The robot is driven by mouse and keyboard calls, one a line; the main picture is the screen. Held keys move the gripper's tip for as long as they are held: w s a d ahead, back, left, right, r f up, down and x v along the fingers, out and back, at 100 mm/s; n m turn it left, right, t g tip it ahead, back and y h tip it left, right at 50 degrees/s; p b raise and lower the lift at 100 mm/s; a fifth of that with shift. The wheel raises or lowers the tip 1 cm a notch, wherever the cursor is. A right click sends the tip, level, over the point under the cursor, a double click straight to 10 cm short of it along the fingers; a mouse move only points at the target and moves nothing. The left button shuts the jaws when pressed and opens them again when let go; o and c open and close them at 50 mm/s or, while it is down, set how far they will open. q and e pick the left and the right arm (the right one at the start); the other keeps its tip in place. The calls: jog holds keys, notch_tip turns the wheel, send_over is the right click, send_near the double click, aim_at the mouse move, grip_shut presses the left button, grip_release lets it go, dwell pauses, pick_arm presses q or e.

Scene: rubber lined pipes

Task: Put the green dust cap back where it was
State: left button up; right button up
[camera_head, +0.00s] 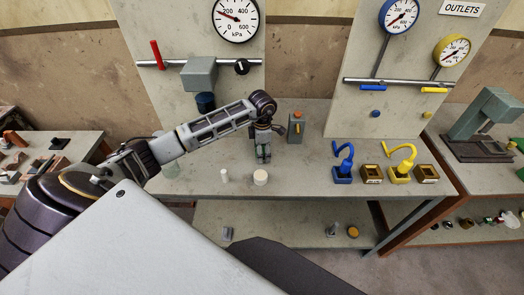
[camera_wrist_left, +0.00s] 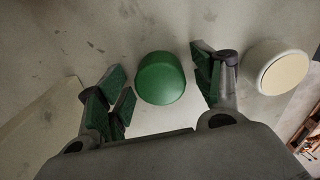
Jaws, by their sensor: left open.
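The green dust cap (camera_wrist_left: 160,78) is a short round cap in the left wrist view. It lies between the spread fingers of my left gripper (camera_head: 263,156), with a gap visible on both sides. My left gripper is open, with green pads, and points down over the bench. In the head view I cannot tell the cap apart from the green pads. A cream-topped round piece (camera_wrist_left: 277,67) is just right of the right finger in the wrist view. My right gripper is in neither view.
The bench (camera_head: 300,181) carries a small white cylinder (camera_head: 224,175), a grey block with an orange handle (camera_head: 296,128), a blue hooked spout (camera_head: 344,165), a yellow one (camera_head: 402,165) and brown boxes. Panels with gauges stand behind. A lower shelf (camera_head: 280,222) holds small parts.

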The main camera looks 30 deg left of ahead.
pick_arm(q)
jog(key=shift+r, duration=0.15)
notch_tip(320, 180, up, 12)
jog(key=b, duration=0.1)
dwell(0.7)
jog(key=shift+s+d, duration=0.1)
dwell(0.3)
